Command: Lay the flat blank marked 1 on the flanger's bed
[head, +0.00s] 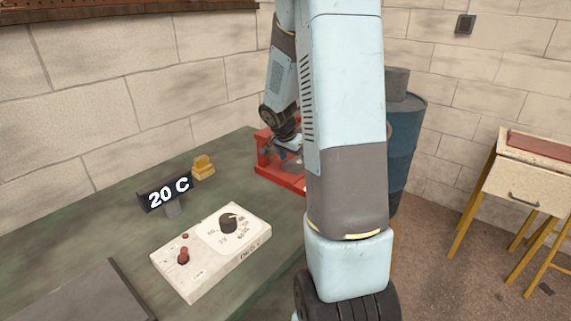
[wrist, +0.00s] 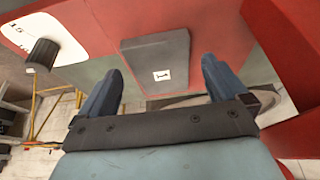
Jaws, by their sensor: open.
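The flat blank marked 1 (wrist: 156,48) is a dark grey slab with a white label reading 1. In the wrist view it lies on a red surface of the red machine (wrist: 215,22), which looks like the flanger. My gripper (wrist: 162,68) is open, its two blue fingers spread wide on either side of the blank's near end, with no visible grip on it. In the head view the red machine (head: 281,178) stands at the bench's far end, partly hidden by my arm. My gripper (head: 290,148) is over it there, small and partly hidden.
A white control box (head: 211,250) with a dial and red knob stands on the green bench (head: 120,215). A blue barrel (head: 405,140) and a yellow-legged table (head: 525,175) stand right.

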